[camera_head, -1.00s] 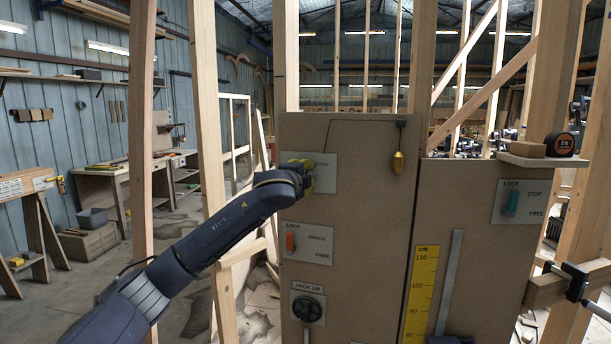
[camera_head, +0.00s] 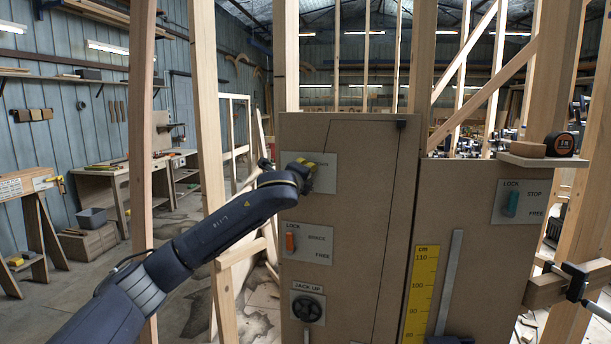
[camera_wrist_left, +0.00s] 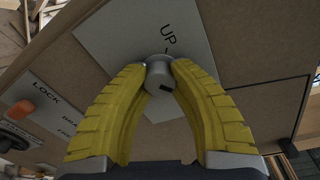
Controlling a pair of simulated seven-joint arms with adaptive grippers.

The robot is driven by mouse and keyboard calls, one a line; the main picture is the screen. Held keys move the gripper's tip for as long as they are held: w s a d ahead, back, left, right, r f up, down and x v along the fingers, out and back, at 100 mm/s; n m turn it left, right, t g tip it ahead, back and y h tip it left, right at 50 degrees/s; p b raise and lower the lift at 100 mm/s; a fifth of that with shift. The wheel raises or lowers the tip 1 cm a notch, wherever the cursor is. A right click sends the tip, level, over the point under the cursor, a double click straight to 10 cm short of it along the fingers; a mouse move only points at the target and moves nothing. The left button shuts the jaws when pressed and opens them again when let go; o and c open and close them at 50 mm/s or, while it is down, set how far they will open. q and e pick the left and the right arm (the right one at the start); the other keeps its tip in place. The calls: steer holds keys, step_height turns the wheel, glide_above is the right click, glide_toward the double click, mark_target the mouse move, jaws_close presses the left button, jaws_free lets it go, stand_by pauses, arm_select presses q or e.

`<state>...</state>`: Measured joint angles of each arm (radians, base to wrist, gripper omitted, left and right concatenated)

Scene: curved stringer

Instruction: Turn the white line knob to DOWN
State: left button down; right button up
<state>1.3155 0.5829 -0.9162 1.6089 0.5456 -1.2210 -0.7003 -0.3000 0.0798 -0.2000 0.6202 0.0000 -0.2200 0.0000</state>
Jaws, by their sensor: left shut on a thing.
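The white line knob (camera_wrist_left: 158,76) sits on a pale plate (camera_wrist_left: 125,35) with the word UP printed beside it in the left wrist view. The yellow fingers of my left gripper (camera_wrist_left: 160,70) are shut on the knob, one on each side. A dark mark shows on its near face. In the head view my left gripper (camera_head: 303,163) is at the upper left plate (camera_head: 325,178) of the brown panel, and the knob is hidden behind it. The DOWN label is not readable. My right gripper is not in view.
Below are an orange LOCK switch (camera_head: 290,242) and a black JACK UP handwheel (camera_head: 307,309). A thin dark line (camera_head: 388,235) runs down the panel from a small bracket (camera_head: 401,124). A yellow scale (camera_head: 421,290) and a teal switch (camera_head: 511,204) stand to the right.

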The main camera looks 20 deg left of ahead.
arm_select(q)
steer(key=shift+d+r, duration=0.1)
steer(key=shift+d, duration=0.05)
steer(key=c, duration=1)
jaws_free()
steer(key=s, duration=1.2)
steer(key=shift+r, duration=0.3)
